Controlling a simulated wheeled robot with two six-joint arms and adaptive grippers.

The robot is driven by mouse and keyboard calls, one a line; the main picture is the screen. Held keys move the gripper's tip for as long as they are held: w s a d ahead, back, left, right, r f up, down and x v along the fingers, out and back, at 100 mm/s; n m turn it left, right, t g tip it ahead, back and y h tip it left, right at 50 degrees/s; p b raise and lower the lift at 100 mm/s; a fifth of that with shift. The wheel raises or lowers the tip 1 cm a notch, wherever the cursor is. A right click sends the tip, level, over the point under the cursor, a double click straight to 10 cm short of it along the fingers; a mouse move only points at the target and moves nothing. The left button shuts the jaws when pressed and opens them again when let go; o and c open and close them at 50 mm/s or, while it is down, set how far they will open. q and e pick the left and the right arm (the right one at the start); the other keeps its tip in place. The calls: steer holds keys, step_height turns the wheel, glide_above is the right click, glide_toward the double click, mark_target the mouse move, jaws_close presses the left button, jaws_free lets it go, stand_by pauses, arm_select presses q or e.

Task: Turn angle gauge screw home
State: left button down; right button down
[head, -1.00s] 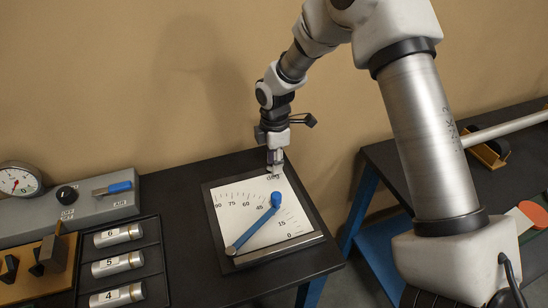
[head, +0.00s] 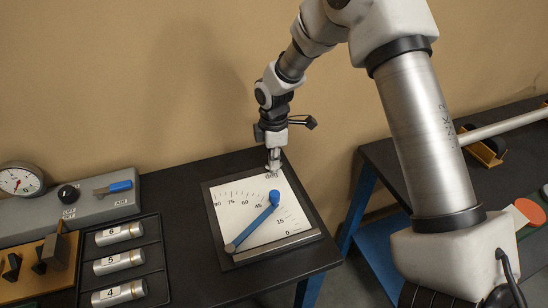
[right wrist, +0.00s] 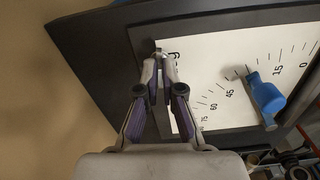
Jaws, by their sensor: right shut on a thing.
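The angle gauge (head: 245,219) is a white dial plate on a dark base, lying near the table corner. Its blue pointer arm (head: 250,230) has a blue knob (head: 274,197) and lies between the printed 45 and 15; the knob also shows in the right wrist view (right wrist: 266,95). The small metal screw (right wrist: 158,46) is at the plate's far corner, mostly hidden by the fingertips. My right gripper (head: 273,166) comes down over that corner. In the right wrist view its fingertips (right wrist: 163,60) are closed around the screw head. My left gripper is not seen.
Left of the gauge, a black rack (head: 158,275) holds several numbered metal cylinders. A grey air box (head: 85,207) with a dial, a black knob and a blue-handled lever stands behind it. A second table with a blue frame (head: 360,205) is at the right, across a gap.

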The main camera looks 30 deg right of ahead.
steer(key=m+p, duration=0.2)
steer(key=m, duration=0.3)
steer(key=shift+s+f, duration=0.1)
steer(key=m+p, duration=0.1)
steer(key=m, duration=0.4)
steer(key=shift+m+p, duration=0.3)
steer(key=m+p, duration=0.1)
steer(key=m, duration=0.6)
steer(key=m+p, duration=0.1)
steer(key=m, duration=0.3)
steer(key=shift+w, duration=0.25)
steer(key=c, duration=1.3)
jaws_free()
steer(key=shift+s, duration=0.1)
